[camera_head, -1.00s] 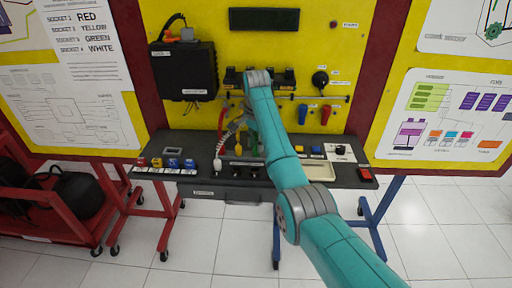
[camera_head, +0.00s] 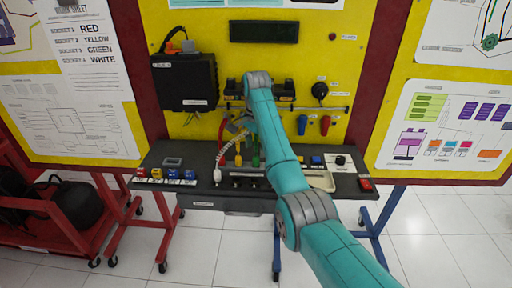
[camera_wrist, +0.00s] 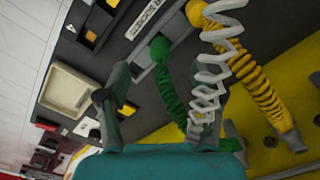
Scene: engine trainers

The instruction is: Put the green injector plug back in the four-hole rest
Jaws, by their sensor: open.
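The green injector plug (camera_head: 256,153) stands over the bench's middle, right of the yellow plug (camera_head: 238,156). In the wrist view the green plug (camera_wrist: 168,88) shows a round end and a ribbed body. My gripper (camera_wrist: 158,112) is open, its fingers apart on either side of the ribbed body's lower part in the picture; I cannot tell how far beyond the fingertips it lies. The four-hole rest (camera_wrist: 185,50) appears as a grey strip by the round end. I cannot tell whether that end is seated in a hole.
A white coiled lead (camera_wrist: 208,75) crosses close to my right finger, with the yellow plug beyond it. A cream tray (camera_wrist: 68,88) lies on the bench. Blue (camera_head: 302,124) and red (camera_head: 325,124) handles stand on the yellow panel behind. Small coloured blocks (camera_head: 172,174) sit at the bench's left.

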